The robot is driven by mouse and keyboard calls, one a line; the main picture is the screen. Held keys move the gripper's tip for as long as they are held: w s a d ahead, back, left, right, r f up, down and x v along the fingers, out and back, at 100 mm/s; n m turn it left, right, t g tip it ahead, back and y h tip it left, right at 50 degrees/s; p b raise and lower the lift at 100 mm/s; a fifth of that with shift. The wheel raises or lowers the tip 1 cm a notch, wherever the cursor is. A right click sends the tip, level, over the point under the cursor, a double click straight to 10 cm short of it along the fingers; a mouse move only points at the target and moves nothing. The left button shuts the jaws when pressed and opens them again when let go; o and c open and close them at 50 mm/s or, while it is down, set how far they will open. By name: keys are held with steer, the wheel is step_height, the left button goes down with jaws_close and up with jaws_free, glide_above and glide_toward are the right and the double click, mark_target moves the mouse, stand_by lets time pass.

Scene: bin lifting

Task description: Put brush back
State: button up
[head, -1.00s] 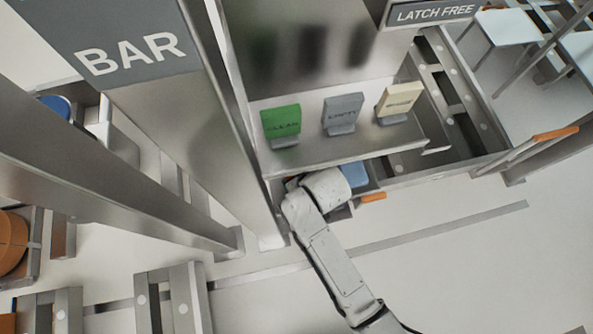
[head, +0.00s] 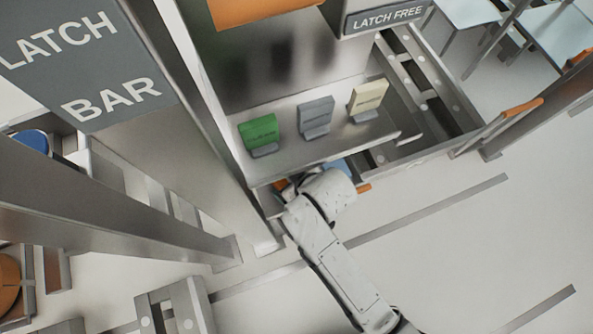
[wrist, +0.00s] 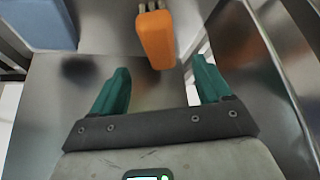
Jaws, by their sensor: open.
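In the wrist view, an orange block-like handle (wrist: 157,38) with pale prongs at its far end lies on a metal surface. It may be the brush, but I cannot see bristles. My gripper (wrist: 161,68) is open, with its two teal fingers spread and nothing between them. The orange handle is just ahead of the gap, a little apart from the fingertips. In the head view my gripper is hidden under the metal shelf (head: 330,146), behind my wrist. Small orange patches (head: 363,188) show beside my wrist there.
A blue bin-like object (wrist: 38,22) stands at the upper left of the wrist view. Metal walls rise close on the right. Green (head: 259,133), grey (head: 315,117) and cream (head: 367,97) cards stand on the shelf above my wrist. Open floor (head: 450,255) lies right of my arm.

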steer(key=v, duration=0.3)
steer(key=shift+s+d+r+p, duration=0.1)
steer(key=shift+s+r+p, duration=0.05)
steer(key=shift+r+p, duration=0.2)
steer(key=shift+d, duration=0.1)
steer(key=s+d+r+m+g+h, duration=0.1)
steer(key=s+d+m, duration=0.1)
steer(key=s+d, duration=0.3)
steer(key=s+d+m+g+h, duration=0.1)
steer(key=s+d+m, duration=0.2)
steer(key=d, duration=0.8)
steer(key=s+d+r+m+g+h, duration=0.1)
steer(key=s+d+m+h, duration=0.1)
steer(key=s+d, duration=0.5)
steer(key=shift+s+d+r+m+g, duration=0.3)
steer(key=shift+d+m, duration=0.3)
steer(key=shift+d, duration=0.4)
steer(key=shift+w, duration=0.1)
